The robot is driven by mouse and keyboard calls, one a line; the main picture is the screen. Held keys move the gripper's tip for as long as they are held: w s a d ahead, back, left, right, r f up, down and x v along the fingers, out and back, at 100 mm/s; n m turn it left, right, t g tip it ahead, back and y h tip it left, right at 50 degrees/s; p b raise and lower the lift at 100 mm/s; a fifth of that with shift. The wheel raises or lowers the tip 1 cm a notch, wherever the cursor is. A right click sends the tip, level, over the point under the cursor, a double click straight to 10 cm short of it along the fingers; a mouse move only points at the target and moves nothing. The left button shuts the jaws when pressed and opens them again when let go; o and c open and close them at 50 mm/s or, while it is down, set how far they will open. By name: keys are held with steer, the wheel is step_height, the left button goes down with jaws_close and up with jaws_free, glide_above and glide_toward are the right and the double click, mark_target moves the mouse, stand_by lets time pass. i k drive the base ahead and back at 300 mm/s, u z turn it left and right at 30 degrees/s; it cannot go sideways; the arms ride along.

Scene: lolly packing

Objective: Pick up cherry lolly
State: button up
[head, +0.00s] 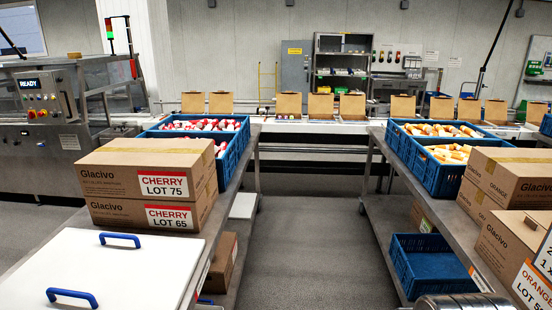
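Many red-and-white cherry lollies (203,124) lie heaped in a blue crate (232,157) on the left bench, behind the stacked cherry cartons. The front cartons hide part of the crate. Single lollies are too small to tell apart well. My gripper is not in view, so its state and its distance from the lollies do not show.
Cartons marked CHERRY (120,182) stand at the front of the left bench, beside a white lid (100,262) with blue handles. Crates of orange lollies (440,130) and orange cartons (513,181) fill the right bench. Open boxes (289,106) line the back conveyor. The aisle (305,230) is clear.

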mark_target(223, 123)
steer(key=i, duration=5.65)
